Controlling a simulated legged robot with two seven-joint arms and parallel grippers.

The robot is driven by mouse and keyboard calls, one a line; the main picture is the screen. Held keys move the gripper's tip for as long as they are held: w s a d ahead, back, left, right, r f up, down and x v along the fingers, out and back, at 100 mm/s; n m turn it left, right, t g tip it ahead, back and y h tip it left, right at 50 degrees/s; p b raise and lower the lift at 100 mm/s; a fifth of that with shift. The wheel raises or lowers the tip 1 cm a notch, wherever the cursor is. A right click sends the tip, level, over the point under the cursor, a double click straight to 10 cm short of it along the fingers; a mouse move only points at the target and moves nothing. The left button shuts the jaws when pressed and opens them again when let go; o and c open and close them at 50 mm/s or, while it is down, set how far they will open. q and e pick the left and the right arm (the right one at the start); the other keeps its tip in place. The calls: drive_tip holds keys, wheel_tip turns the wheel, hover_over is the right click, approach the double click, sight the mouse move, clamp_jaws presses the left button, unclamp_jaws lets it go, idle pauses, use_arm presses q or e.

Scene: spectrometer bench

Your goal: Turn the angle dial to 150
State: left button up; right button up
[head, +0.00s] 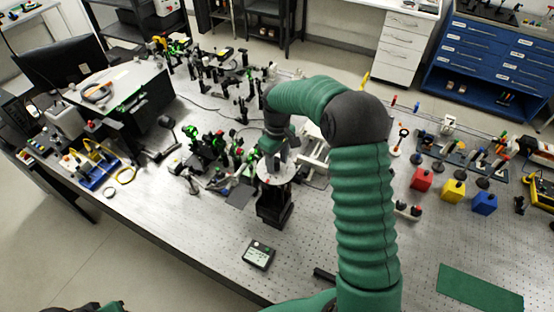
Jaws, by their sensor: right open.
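The angle dial (283,174) looks like a pale round disc on top of a black post stand (273,208), near the middle of the bench. Its scale marks are too small to read. My right gripper (269,160) points down at the dial from above, at the end of my green-sleeved arm. It is open, with its fingers over the disc's far part; whether they touch it I cannot tell. The gripper hides part of the disc. My left gripper is not in view.
A small handheld meter (258,255) lies in front of the stand. Optics mounts (205,145) crowd the bench to the left and behind. Red (421,179), yellow (453,191) and blue (485,203) blocks and a green mat (480,288) lie at right. The front bench is mostly clear.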

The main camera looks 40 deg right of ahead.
drive_tip(key=shift+a+r, duration=0.1)
drive_tip(key=shift+a, duration=0.1)
clamp_jaws()
drive_tip(key=shift+m, duration=0.4)
drive_tip(key=m, duration=0.3)
drive_tip(key=shift+m, duration=0.4)
drive_tip(key=m, duration=0.4)
drive_tip(key=shift+m, duration=0.3)
drive_tip(key=m, duration=0.4)
drive_tip(key=shift+w+a, duration=0.1)
drive_tip(key=shift+m, duration=2.2)
